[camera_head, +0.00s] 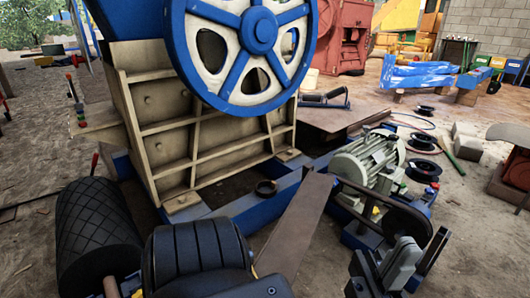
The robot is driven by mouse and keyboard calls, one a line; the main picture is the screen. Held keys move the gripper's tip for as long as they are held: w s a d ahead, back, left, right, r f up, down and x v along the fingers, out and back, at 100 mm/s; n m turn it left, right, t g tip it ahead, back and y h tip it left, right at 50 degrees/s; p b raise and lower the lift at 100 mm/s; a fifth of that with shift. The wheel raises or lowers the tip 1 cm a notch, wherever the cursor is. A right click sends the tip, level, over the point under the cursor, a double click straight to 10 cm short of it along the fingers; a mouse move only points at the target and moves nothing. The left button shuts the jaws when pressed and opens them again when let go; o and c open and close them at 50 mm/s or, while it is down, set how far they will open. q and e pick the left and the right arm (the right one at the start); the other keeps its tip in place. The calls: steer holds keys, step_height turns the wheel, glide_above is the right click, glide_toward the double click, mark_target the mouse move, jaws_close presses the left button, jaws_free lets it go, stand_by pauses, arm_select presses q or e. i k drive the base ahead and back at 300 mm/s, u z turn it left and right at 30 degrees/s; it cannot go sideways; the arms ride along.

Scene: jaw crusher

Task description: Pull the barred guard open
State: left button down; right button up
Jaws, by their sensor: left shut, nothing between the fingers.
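The crusher has a cream ribbed body (165,115) on a blue base frame and a large blue and white spoked flywheel (258,28) above. A grey-green motor (368,160) stands on the frame to its right. I cannot clearly make out a barred guard here. A dark curved bar (385,203) runs in front of the motor; I cannot tell whether it is part of the guard. My left gripper (400,262) appears to be the dark and grey shape at the lower right, in front of the motor, shut and empty. My right gripper is not in view.
A flat brown plate (296,225) slopes across the lower middle. Black reels (424,170) lie right of the motor. The dirt floor at the lower right is mostly bare.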

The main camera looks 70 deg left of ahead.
mark_target(284, 253)
steer(key=z, duration=1.25)
steer(key=i, duration=0.55)
steer(key=u, duration=3.2)
